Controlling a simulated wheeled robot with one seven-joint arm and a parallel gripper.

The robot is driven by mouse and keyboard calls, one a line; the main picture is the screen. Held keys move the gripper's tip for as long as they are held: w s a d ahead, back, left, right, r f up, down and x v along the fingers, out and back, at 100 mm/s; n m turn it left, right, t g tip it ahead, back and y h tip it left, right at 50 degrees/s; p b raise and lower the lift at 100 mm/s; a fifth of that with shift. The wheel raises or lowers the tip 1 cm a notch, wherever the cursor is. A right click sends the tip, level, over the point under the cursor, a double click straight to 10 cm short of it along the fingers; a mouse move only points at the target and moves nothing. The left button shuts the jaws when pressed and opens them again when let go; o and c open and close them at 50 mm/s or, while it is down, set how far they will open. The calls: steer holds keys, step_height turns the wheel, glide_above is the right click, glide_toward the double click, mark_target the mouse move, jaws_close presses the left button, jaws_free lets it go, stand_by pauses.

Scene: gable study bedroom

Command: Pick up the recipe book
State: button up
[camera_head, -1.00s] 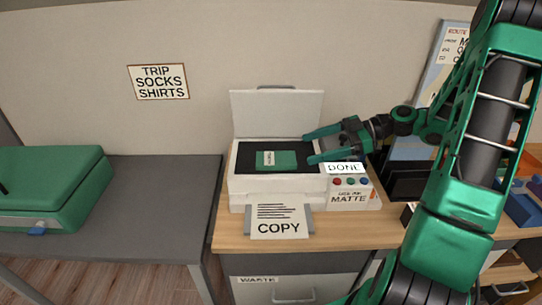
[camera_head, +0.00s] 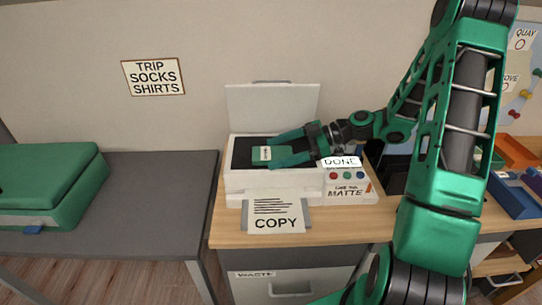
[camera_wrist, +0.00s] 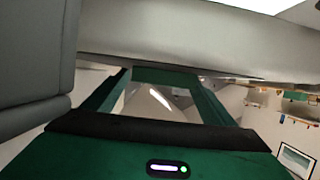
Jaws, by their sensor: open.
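The recipe book is most likely the small green book with a white label (camera_head: 265,153), lying on the dark glass of the open copier (camera_head: 275,178). My gripper (camera_head: 271,153) reaches in from the right, low over the glass. Its green fingers are open, one on the far side and one on the near side of the book. Contact cannot be made out. In the wrist view, a green edge, likely the book (camera_wrist: 165,76), spans between my fingertips. My gripper partly hides the book's right part.
The copier's raised white lid (camera_head: 272,108) stands behind my gripper. A COPY sheet (camera_head: 276,217) sticks out in front. A green case (camera_head: 50,180) rests on the grey table (camera_head: 150,190) at left. Black and blue holders (camera_head: 515,195) stand at right.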

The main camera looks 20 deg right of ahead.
steer(key=shift+c, duration=0.3)
steer(key=c, duration=1.2)
